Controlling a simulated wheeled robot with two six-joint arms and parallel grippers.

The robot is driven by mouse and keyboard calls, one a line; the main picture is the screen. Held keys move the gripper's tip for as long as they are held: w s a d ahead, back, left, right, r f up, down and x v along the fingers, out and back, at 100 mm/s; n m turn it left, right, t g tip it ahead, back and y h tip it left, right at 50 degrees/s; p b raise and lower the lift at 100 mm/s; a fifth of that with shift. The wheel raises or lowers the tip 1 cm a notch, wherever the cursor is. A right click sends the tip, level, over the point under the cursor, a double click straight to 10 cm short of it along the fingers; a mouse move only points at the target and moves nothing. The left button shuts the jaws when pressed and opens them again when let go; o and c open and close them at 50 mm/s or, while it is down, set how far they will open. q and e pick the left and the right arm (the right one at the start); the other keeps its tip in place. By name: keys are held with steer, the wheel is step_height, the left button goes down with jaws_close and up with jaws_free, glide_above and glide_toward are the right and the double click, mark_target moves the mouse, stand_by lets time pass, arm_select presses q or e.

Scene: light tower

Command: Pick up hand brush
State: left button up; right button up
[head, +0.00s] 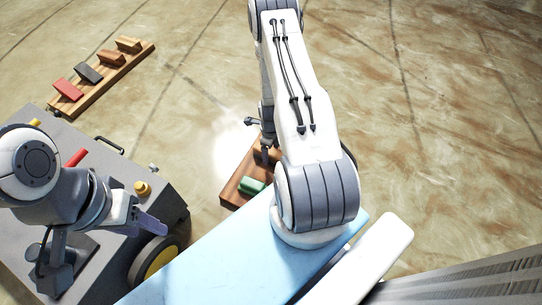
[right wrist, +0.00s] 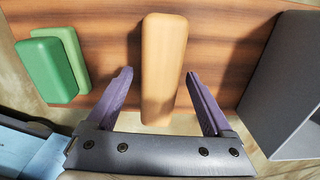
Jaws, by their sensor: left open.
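No brush bristles show, so I cannot tell for sure which item is the hand brush. A tan wooden block-like handle (right wrist: 164,60) stands out from a wooden board (right wrist: 105,35) in the right wrist view. My right gripper (right wrist: 159,76) is open, with one purple finger on each side of this handle and narrow gaps beside it. In the head view, my right gripper (head: 264,148) is partly hidden behind my arm, over the board (head: 232,188). My left gripper (head: 150,220) is open and empty above a grey cart.
Green blocks (right wrist: 55,65) sit left of the handle, and a large grey block (right wrist: 285,85) stands to its right. Another board (head: 105,80) with several coloured blocks lies at upper left. The grey cart (head: 115,165) has yellow knobs. The floor at upper right is clear.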

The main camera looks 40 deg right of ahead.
mark_target(272, 152)
jaws_close()
steer(key=shift+r, duration=0.1)
steer(key=shift+r+p, duration=0.5)
steer(key=r+p, duration=0.3)
steer(key=r, duration=0.1)
steer(key=shift+s, duration=0.25)
steer(key=s+a+r+p, duration=0.3)
steer(key=s+r+p, duration=0.2)
steer(key=s, duration=0.5)
steer(key=shift+s+a+r+p, duration=0.3)
steer(key=shift+a+r+p, duration=0.1)
steer(key=shift+p, duration=0.05)
